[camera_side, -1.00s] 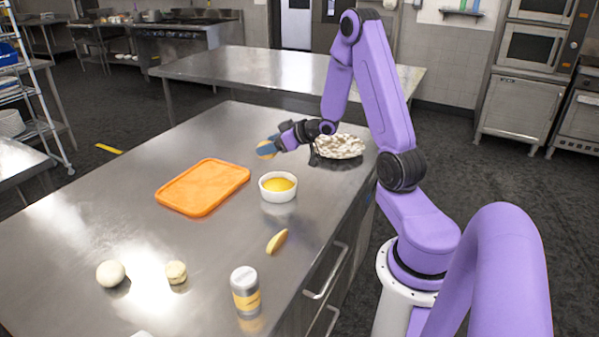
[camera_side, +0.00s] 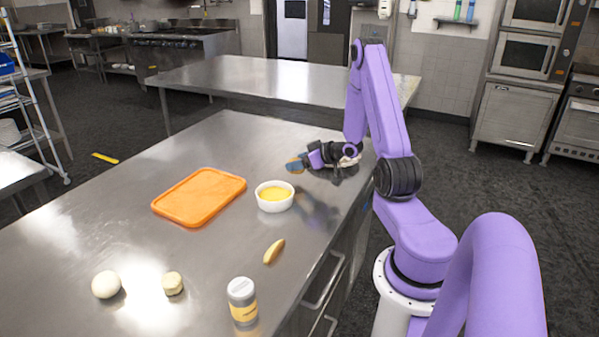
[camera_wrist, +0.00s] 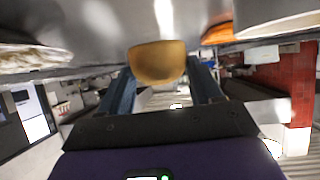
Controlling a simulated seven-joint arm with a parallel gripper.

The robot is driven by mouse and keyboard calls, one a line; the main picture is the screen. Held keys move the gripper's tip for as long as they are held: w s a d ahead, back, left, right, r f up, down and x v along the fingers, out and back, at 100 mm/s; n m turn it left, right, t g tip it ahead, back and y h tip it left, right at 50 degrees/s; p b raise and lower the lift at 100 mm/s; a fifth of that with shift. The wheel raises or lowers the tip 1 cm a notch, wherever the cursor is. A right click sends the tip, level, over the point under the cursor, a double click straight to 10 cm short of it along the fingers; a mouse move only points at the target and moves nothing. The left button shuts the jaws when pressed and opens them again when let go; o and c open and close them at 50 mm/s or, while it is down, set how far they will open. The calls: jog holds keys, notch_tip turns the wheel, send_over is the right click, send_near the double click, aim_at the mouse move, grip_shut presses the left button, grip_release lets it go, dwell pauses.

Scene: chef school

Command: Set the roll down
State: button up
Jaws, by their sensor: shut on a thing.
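My gripper (camera_side: 296,164) is shut on the roll, low over the far right part of the steel counter. In the wrist view the roll (camera_wrist: 157,63) is a rounded tan-brown piece between the two blue fingers of my gripper (camera_wrist: 160,88). In the side view only a small tan patch of it shows among the fingers. I cannot tell whether the roll touches the counter (camera_side: 110,205).
An orange board (camera_side: 199,197) and a white bowl (camera_side: 274,204) of yellow content lie nearer. A pale lumpy thing (camera_side: 348,161) is mostly hidden behind my gripper. A wedge (camera_side: 273,251), jar (camera_side: 242,300), white ball (camera_side: 106,285) and small pale piece (camera_side: 172,284) are nearer still.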

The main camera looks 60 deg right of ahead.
jog(key=shift+f, duration=1.7)
jog(key=shift+f, duration=0.15)
jog(key=o, duration=1.1)
jog(key=shift+c, duration=0.2)
jog(key=v, duration=0.7)
jog(key=shift+s+r, duration=0.25)
